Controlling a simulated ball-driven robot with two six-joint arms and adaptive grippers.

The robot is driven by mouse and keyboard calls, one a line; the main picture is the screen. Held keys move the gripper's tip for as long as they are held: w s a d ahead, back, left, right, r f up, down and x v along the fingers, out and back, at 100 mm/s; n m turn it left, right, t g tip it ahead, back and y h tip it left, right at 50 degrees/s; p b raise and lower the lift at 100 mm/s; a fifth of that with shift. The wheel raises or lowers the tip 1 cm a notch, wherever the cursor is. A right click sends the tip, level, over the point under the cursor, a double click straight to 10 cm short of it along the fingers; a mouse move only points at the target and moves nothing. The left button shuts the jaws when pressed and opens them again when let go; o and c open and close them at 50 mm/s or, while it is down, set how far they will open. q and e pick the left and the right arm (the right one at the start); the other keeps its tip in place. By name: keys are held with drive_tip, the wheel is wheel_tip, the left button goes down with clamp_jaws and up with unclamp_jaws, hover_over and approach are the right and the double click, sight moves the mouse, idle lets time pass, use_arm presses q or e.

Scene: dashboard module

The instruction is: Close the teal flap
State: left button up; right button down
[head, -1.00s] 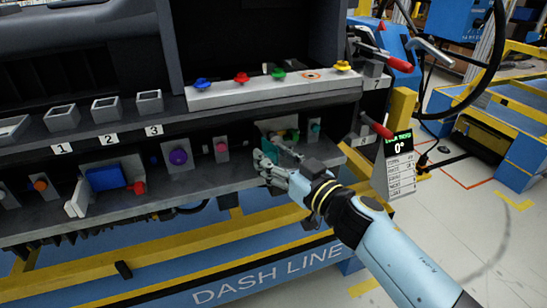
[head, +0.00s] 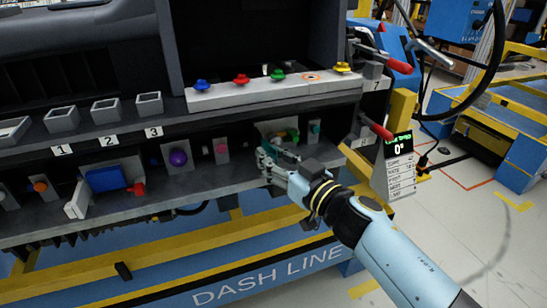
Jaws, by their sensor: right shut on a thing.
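The teal flap (head: 284,151) is at the lower shelf of the dashboard, right of centre, and appears folded down in front of a grey panel. It is small and partly hidden by my right gripper. My right gripper (head: 265,160) comes from the lower right, with its fingers at the flap's left end. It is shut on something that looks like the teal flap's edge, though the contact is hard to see. My left gripper is out of view.
A pink knob (head: 221,149) and a purple knob (head: 178,157) stand to the left. A blue block (head: 105,178) with a white flap is further left. A white strip with coloured knobs (head: 278,75) is above.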

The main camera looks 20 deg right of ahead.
sight(266, 149)
drive_tip(key=shift+d+y, duration=0.15)
drive_tip(key=shift+y, duration=0.15)
